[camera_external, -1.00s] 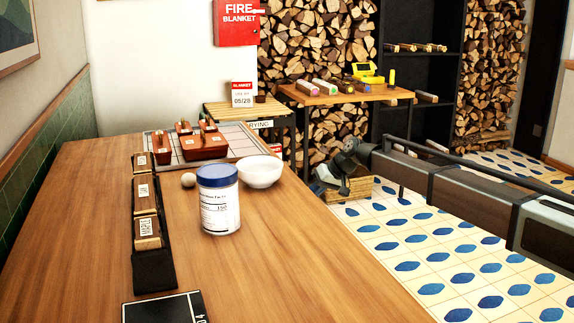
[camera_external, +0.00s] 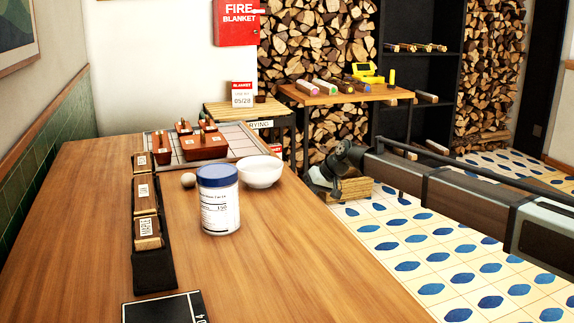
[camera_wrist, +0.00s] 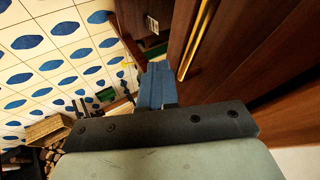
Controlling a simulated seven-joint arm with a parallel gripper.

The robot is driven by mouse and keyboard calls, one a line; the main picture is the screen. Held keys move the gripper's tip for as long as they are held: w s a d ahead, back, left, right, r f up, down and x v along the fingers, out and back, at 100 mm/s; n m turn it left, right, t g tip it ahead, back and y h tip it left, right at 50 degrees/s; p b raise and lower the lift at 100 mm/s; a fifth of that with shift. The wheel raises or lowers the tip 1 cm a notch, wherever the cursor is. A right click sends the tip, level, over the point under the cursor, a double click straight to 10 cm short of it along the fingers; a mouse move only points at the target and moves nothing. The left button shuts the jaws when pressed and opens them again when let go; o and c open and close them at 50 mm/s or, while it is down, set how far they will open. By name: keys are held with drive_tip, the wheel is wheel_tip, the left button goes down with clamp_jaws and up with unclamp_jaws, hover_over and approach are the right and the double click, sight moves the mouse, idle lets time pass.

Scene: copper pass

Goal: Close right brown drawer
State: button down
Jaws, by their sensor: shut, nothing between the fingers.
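In the wrist view, a brown wooden drawer front (camera_wrist: 225,45) with a long brass bar handle (camera_wrist: 199,38) fills the right side. I cannot tell from this view how far any drawer stands out. My gripper (camera_wrist: 157,66) has its blue-grey fingers together and empty, just left of the handle's lower end. I cannot tell whether they touch the wood. In the external view, my gripper (camera_external: 318,180) is low beyond the table's right edge, and no drawer shows there.
The wooden table (camera_external: 290,260) holds a blue-lidded jar (camera_external: 219,205), a white bowl (camera_external: 260,172) and a tray (camera_external: 240,137) with brown blocks. A wooden crate (camera_external: 350,188) sits on the tiled floor behind my gripper. A dark cabinet part (camera_wrist: 130,18) is at the wrist view's top.

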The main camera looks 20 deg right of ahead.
drive_tip(key=d+f+v, duration=0.1)
drive_tip(key=d+v, duration=0.1)
drive_tip(key=v, duration=0.9)
drive_tip(key=s+d+f+m+g+h, duration=0.15)
drive_tip(key=s+d+f, duration=0.25)
drive_tip(key=s, duration=0.4)
drive_tip(key=s+d+f+g+h, duration=0.2)
drive_tip(key=s+d+f, duration=0.2)
drive_tip(key=s+f, duration=0.85)
drive_tip(key=s+d+f+g+h, duration=0.25)
drive_tip(key=s+f, duration=0.75)
drive_tip(key=s, duration=0.6)
drive_tip(key=s+d+f+g, duration=0.1)
drive_tip(key=s+f, duration=0.3)
drive_tip(key=s, duration=0.8)
drive_tip(key=s+d+f+g, duration=0.2)
drive_tip(key=s+f, duration=0.3)
drive_tip(key=s, duration=0.7)
drive_tip(key=s+d+f+g, duration=0.1)
drive_tip(key=s+f, duration=0.4)
drive_tip(key=s, duration=0.7)
drive_tip(key=shift+d+f+g, duration=0.15)
drive_tip(key=shift+f+g, duration=0.05)
drive_tip(key=shift+g, duration=0.7)
